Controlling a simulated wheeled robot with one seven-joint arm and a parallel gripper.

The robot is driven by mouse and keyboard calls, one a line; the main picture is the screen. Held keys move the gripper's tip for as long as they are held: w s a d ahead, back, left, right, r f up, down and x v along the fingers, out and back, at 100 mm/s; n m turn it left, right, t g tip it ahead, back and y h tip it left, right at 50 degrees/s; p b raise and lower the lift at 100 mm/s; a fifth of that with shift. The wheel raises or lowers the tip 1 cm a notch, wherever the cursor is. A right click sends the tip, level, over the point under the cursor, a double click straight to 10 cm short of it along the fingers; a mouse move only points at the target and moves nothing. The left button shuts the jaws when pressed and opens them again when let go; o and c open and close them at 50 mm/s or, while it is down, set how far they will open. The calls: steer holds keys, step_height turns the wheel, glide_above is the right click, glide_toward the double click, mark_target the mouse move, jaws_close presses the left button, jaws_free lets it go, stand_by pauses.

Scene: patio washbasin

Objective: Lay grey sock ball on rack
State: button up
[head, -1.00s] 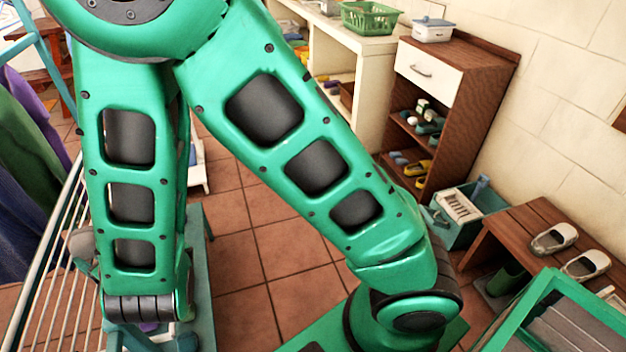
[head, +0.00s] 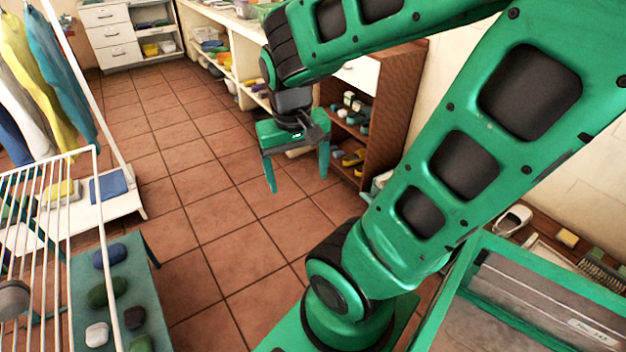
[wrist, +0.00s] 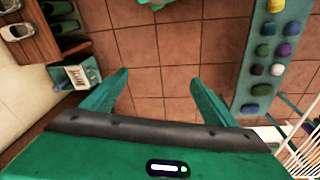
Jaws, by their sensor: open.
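My gripper (head: 297,183) is open and empty in mid-air over the tiled floor, well to the right of the rack. In the wrist view, nothing is between its spread fingers (wrist: 159,78). The rack's wires (wrist: 306,158) show at the lower right there.
A teal bench (head: 145,283) beside the rack bears several sock balls, including a blue one (head: 109,256) and a white one (head: 97,333). A brown shelf unit (head: 395,85) stands behind my gripper. Hanging clothes (head: 60,80) are at the left. Open tiled floor lies between.

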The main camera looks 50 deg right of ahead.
steer(key=s+r+y, duration=0.1)
steer(key=s, duration=0.5)
steer(key=shift+a+r+g+y, duration=0.2)
steer(key=shift+r+g+y, duration=0.1)
steer(key=shift+g+y, duration=0.1)
